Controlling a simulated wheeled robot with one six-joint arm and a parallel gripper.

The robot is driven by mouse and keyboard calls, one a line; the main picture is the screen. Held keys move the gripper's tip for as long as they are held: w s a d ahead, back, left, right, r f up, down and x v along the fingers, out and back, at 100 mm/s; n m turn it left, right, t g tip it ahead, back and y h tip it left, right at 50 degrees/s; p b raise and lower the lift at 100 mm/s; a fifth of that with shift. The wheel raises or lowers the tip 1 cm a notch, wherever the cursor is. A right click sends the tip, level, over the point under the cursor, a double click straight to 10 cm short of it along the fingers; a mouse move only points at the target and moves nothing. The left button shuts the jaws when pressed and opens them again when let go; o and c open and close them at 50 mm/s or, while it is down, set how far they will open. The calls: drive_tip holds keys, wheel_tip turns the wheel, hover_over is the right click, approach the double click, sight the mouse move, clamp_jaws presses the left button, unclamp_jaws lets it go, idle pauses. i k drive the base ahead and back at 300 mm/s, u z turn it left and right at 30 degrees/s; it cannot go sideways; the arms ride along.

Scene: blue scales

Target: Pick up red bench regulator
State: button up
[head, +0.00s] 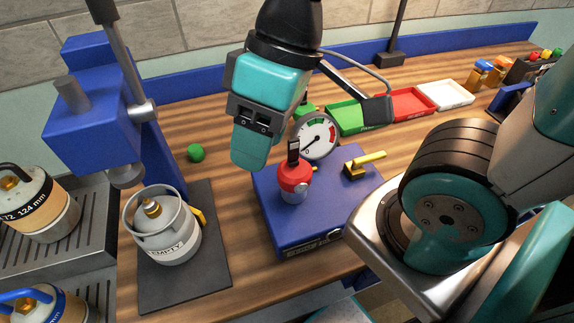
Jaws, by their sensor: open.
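The red bench regulator (294,184) stands on top of a blue bench unit (345,205), with a dark upright piece above its red body and silvery metal below. A round dial gauge (316,136) stands just behind it. My teal and black gripper (312,128) hangs above and behind the regulator in the head view. Its jaws are open and empty, with one teal part at the left and a dark part at the right. I cannot tell the exact gap between the gripper and the regulator, but the regulator is not held.
A grey cylinder (165,232) stands on a dark mat at left, below a blue press (100,120). Green, red and white trays (443,94) lie behind. A green ball (196,153) rests on the wood.

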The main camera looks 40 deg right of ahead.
sight(294, 178)
drive_tip(key=u, duration=1.15)
drive_tip(key=k, duration=0.7)
drive_tip(key=z, duration=0.6)
